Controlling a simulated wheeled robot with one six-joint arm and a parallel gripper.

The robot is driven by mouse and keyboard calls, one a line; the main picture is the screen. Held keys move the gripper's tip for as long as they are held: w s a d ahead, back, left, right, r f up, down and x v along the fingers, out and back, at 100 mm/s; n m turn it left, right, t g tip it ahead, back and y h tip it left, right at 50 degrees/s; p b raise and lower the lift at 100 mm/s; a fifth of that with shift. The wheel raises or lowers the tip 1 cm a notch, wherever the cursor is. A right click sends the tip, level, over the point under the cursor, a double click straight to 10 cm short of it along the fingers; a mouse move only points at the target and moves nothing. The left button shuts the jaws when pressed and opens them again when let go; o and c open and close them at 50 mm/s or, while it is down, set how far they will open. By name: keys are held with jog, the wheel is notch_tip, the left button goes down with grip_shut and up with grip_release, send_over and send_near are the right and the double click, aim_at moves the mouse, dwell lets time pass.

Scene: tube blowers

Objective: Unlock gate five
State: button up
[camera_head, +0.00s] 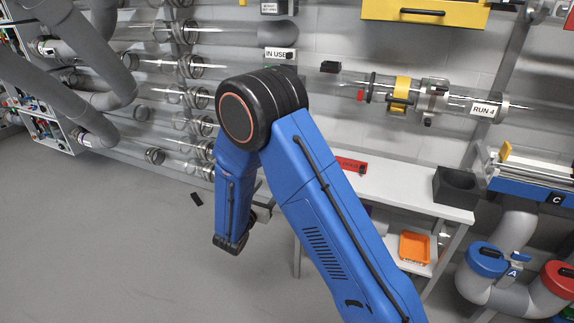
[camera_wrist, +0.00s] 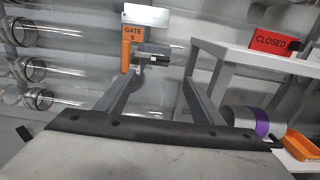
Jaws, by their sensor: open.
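In the wrist view, gate five shows as an orange label reading GATE 5 (camera_wrist: 132,33) above a grey metal fitting (camera_wrist: 153,50). An upright orange bar (camera_wrist: 126,56) stands beside the fitting, under the label. My gripper (camera_wrist: 164,84) is open and empty, with its two grey fingers pointing toward the gate from below. The gate lies beyond the fingertips, and I see no contact. In the head view I cannot make out the gate; my blue arm covers the middle of the picture. A red CLOSED sign (camera_wrist: 273,42) lies on the white table to the right.
The white table (camera_head: 400,190) holds a black bin (camera_head: 457,187); an orange tray (camera_head: 415,247) sits on its lower shelf. Clear tubes (camera_head: 160,63) line the wall at left. RUN 4 (camera_head: 484,110) crosses the upper right. The floor at left is mostly open.

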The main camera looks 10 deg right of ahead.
jog(key=x, duration=1.7)
jog(key=shift+s, duration=0.1)
jog(key=shift+c, duration=0.2)
jog(key=c, duration=1.5)
jog(key=shift+o, duration=0.2)
